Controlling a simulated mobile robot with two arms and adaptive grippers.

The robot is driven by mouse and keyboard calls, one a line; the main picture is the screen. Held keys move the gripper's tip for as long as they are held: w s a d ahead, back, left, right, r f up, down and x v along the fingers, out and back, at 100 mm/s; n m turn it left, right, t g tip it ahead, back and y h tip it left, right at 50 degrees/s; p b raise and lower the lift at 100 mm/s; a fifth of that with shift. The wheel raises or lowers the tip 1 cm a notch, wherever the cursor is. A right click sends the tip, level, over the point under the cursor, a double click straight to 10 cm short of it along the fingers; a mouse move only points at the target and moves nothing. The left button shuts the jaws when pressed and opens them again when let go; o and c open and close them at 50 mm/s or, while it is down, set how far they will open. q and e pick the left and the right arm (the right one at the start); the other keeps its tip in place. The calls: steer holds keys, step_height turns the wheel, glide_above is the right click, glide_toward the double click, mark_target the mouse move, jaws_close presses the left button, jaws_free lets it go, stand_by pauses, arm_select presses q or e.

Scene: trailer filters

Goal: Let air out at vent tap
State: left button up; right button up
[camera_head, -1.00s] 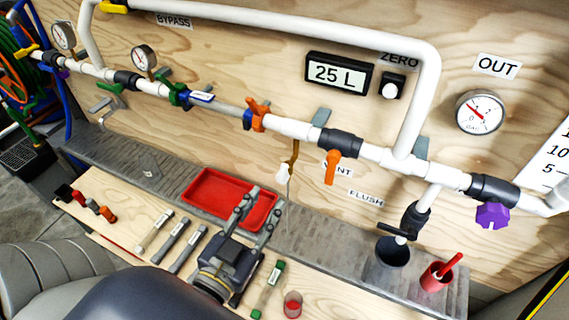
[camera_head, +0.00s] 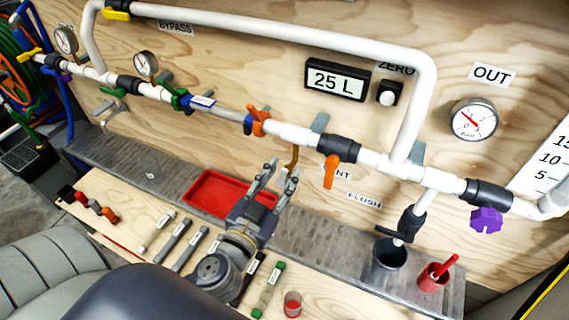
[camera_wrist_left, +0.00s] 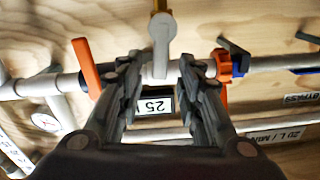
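The vent tap shows as a brass stem (camera_head: 293,157) under the white pipe, just left of the partly hidden "VENT" label (camera_head: 343,174). In the left wrist view its grey lever (camera_wrist_left: 160,42) hangs below a brass body, between and a little beyond my fingertips. My left gripper (camera_head: 281,172) is open with its fingers pointing up at the tap. In the left wrist view the gripper (camera_wrist_left: 158,72) has a clear gap between its fingers and nothing held. Contact cannot be told. My right gripper is not in view.
An orange lever (camera_head: 330,172) hangs right of the tap, and an orange valve (camera_head: 258,121) sits to its left. A red tray (camera_head: 200,192) lies below on the metal shelf. A black cup (camera_head: 388,258) and a red cup (camera_head: 434,275) stand right.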

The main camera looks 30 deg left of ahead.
arm_select(q)
steer(key=shift+w+r, duration=0.1)
steer(key=shift+w, duration=0.8)
steer(key=shift+w+p, duration=0.3)
steer(key=shift+p, duration=0.05)
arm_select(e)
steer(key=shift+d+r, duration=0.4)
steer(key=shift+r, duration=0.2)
arm_select(q)
jaws_close()
